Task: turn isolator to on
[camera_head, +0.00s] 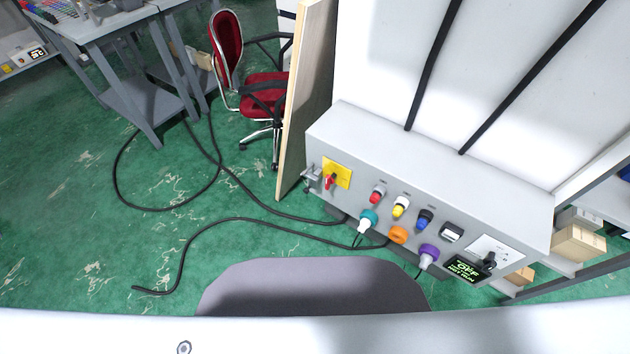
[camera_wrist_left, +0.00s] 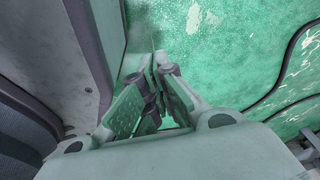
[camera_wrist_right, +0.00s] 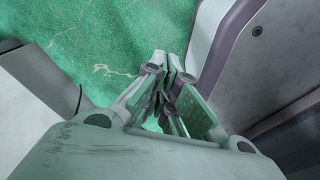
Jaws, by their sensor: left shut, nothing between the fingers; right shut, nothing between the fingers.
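The isolator is a red rotary handle (camera_head: 330,181) on a yellow plate (camera_head: 337,173), at the left end of the grey machine panel (camera_head: 430,185) in the head view. A grey metal latch or bracket (camera_head: 311,179) sits at the panel's left edge beside it. The handle looks tilted; its exact setting is too small to read. My left gripper (camera_wrist_left: 153,62) is shut and empty above the green floor in the left wrist view. My right gripper (camera_wrist_right: 168,64) is shut and empty above the floor in the right wrist view. Neither gripper shows in the head view.
The panel also carries red (camera_head: 377,194), yellow (camera_head: 401,206) and blue (camera_head: 424,219) controls, teal (camera_head: 369,220), orange (camera_head: 398,235) and purple (camera_head: 429,252) connectors, and a small display (camera_head: 466,269). A wooden board (camera_head: 305,95) stands left of the machine. Black cables (camera_head: 215,222) lie on the floor near a red chair (camera_head: 262,82).

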